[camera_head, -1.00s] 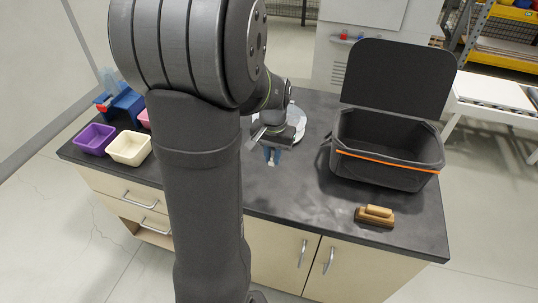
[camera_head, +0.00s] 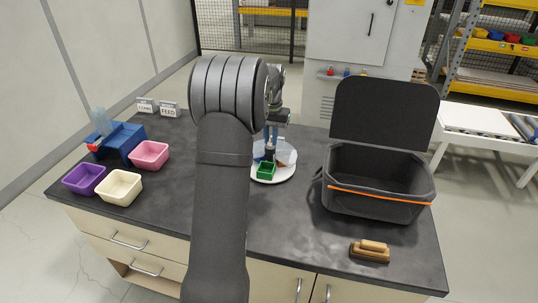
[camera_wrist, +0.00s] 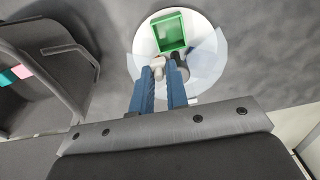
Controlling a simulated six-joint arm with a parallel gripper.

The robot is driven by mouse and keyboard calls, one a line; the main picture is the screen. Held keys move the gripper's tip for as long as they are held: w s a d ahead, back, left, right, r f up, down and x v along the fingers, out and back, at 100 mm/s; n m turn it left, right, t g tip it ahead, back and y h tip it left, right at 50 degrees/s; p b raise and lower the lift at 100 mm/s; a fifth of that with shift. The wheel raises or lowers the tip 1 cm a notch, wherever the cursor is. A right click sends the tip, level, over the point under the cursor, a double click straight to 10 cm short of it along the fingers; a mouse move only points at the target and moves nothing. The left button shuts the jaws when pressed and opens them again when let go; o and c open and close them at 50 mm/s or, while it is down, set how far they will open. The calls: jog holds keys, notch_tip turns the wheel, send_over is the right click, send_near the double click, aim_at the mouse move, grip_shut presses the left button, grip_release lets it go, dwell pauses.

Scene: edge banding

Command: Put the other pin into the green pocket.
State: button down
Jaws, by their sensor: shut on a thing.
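The green pocket (camera_head: 266,171) is a small open square box on a white round plate (camera_head: 287,173). It also shows in the wrist view (camera_wrist: 183,33), with its open top facing the camera. My gripper (camera_head: 270,144) has blue fingers and points down just behind and above the pocket. In the wrist view its fingertips (camera_wrist: 170,68) are close together, just beside the pocket's near edge. A small dark piece (camera_head: 269,154), seemingly the pin, is at the fingertips; it also shows in the wrist view (camera_wrist: 178,57). Its lower end and any contact with the pocket are unclear.
Clear, pale panels surround the pocket on the plate. An open black case (camera_head: 375,200) stands at right, with a wooden-handled brush (camera_head: 371,251) in front. Purple (camera_head: 84,180), cream (camera_head: 119,188) and pink (camera_head: 149,155) bins and a blue device (camera_head: 118,139) are at left.

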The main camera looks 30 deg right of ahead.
notch_tip(320, 180, down, 6)
jog(key=w+d, duration=0.1)
jog(key=shift+w+r, duration=0.2)
jog(key=shift+w, duration=0.2)
jog(key=shift+d, duration=0.1)
jog(key=c, duration=1.3)
grip_release()
jog(key=shift+c, duration=0.2)
notch_tip(320, 180, up, 18)
jog(key=f, duration=0.1)
send_over(271, 145)
jog(key=w+d, duration=0.2)
jog(key=w, duration=0.1)
jog(key=shift+r, duration=0.25)
